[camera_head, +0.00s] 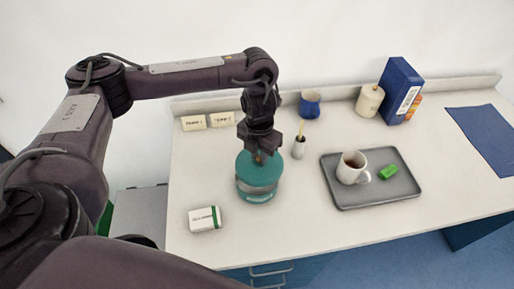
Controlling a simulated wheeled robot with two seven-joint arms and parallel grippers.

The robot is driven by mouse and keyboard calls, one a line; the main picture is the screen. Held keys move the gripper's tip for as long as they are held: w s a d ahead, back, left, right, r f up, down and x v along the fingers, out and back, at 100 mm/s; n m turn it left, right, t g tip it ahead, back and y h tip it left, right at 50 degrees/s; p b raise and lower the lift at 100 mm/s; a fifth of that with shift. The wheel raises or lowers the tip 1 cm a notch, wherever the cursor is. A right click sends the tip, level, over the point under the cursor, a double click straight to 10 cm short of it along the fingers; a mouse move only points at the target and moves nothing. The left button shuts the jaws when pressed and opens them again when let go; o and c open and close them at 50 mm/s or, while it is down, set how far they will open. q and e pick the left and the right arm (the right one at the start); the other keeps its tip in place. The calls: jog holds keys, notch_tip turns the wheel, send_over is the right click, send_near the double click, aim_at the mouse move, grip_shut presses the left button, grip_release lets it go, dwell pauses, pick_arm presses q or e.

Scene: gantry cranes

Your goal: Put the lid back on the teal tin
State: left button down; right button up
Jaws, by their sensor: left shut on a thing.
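The teal tin (257,196) stands on the white counter, left of the grey tray. My left gripper (260,156) comes down from above and is shut on the lid's small knob, which the fingers mostly hide. My right gripper is not in view.
A white-green box (205,219) lies front left.

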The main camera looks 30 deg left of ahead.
aim_at(257, 163)
pick_arm(q)
jog(key=shift+a+m, duration=0.25)
jog(key=shift+m, duration=0.95)
jog(key=shift+s+f+m, duration=0.1)
jog(key=shift+f+m, duration=0.05)
jog(key=shift+m, duration=0.25)
notch_tip(257, 163, down, 5)
jog(key=b, duration=0.4)
jog(key=shift+r, duration=0.2)
jog(key=shift+f+b, duration=0.8)
jog(key=shift+f, duration=0.05)
jog(key=shift+f, duration=0.1)
dwell(0.4)
